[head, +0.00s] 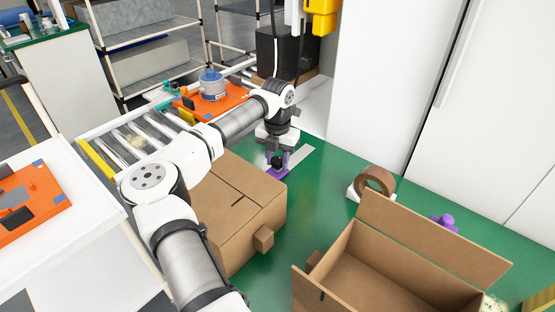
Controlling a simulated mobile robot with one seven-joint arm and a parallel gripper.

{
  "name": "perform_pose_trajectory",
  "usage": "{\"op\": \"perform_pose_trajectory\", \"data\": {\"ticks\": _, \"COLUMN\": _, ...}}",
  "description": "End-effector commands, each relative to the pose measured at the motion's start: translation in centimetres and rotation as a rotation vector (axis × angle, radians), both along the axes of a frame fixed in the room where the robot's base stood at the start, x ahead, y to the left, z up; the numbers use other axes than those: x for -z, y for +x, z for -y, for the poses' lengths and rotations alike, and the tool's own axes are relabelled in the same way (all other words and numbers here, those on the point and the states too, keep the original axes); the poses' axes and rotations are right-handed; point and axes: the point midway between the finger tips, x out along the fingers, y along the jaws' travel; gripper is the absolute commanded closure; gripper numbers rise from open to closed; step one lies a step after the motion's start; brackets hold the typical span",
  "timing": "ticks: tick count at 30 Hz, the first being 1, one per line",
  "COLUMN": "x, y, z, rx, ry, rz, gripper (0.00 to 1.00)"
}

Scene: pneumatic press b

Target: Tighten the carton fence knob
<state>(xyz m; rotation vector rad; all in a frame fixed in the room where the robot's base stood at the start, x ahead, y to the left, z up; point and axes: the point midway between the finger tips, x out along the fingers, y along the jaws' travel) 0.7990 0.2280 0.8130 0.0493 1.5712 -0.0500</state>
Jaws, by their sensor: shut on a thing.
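My gripper (277,152) points down at the back edge of the green table, behind the closed carton (238,210). It is shut on a small dark knob (278,163) on top of a purple fence piece (272,174). The fingers hide part of the knob, so its thread and how tight it sits cannot be seen. A flat grey metal strip (301,156) lies beside the purple piece, to its right. A second purple part (445,222) shows behind the open carton, partly hidden by it.
An open carton (366,241) stands at the front right. A tape roll (376,180) sits on a white holder. A roller conveyor (125,136) with an orange tray (216,101) lies left. White panels (390,90) close the back. Bare green table (322,193) lies between the cartons.

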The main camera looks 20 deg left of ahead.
Motion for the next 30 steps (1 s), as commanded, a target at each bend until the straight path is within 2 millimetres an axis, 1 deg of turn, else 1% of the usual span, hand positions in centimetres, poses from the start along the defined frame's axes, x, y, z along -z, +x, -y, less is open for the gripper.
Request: {"op": "perform_pose_trajectory", "data": {"ticks": 30, "x": -0.2, "y": 0.21, "z": -0.16, "rx": 0.961, "ry": 0.001, "rz": 0.004, "gripper": 0.89}}
